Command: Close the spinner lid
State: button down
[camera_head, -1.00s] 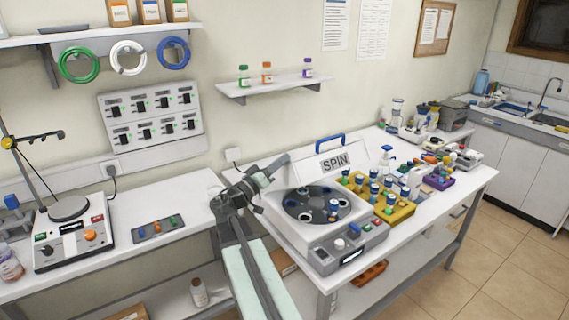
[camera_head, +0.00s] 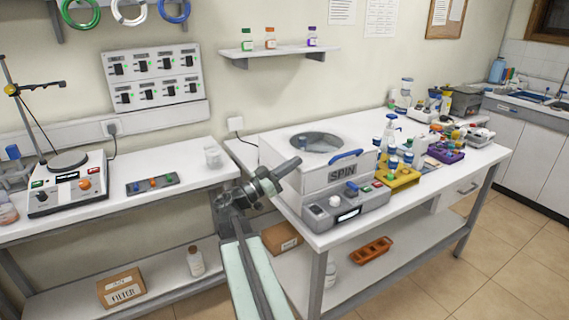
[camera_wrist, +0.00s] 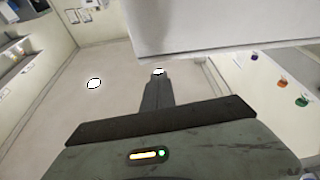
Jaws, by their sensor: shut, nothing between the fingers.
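The white spinner (camera_head: 285,197) stands on the right bench. Its lid (camera_head: 320,172) is down over the rotor, with the SPIN label and blue handle (camera_head: 347,155) at the front and a round dark window on top. No gap shows between lid and body, though I cannot tell if it is latched. My gripper (camera_head: 294,163) is shut and empty at the spinner's left front side; whether it touches the spinner is unclear. In the wrist view my gripper (camera_wrist: 158,73) shows closed fingers, just below a large pale surface that I cannot identify for sure.
A yellow rack (camera_head: 401,180) with blue-capped bottles stands right of the spinner. A purple rack (camera_head: 445,154) and more labware lie beyond it. A control panel with a white knob (camera_head: 335,201) is at the spinner's front. The floor at the right is clear.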

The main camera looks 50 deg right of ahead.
jog(key=shift+s+a+f+b, duration=0.1)
jog(key=shift+s+f+b, duration=0.25)
jog(key=shift+f, duration=0.25)
jog(key=shift+s+a+f+b, duration=0.1)
jog(key=shift+s+f+b, duration=0.15)
jog(key=shift+f+b, duration=0.25)
jog(key=shift+f, duration=0.1)
notch_tip(320, 180, up, 5)
jog(key=p, duration=0.5)
jog(key=b+v, duration=0.3)
jog(key=v, duration=0.7)
jog(key=shift+w+f+b, duration=0.2)
jog(key=shift+w+b, duration=0.15)
jog(key=shift+b, duration=0.05)
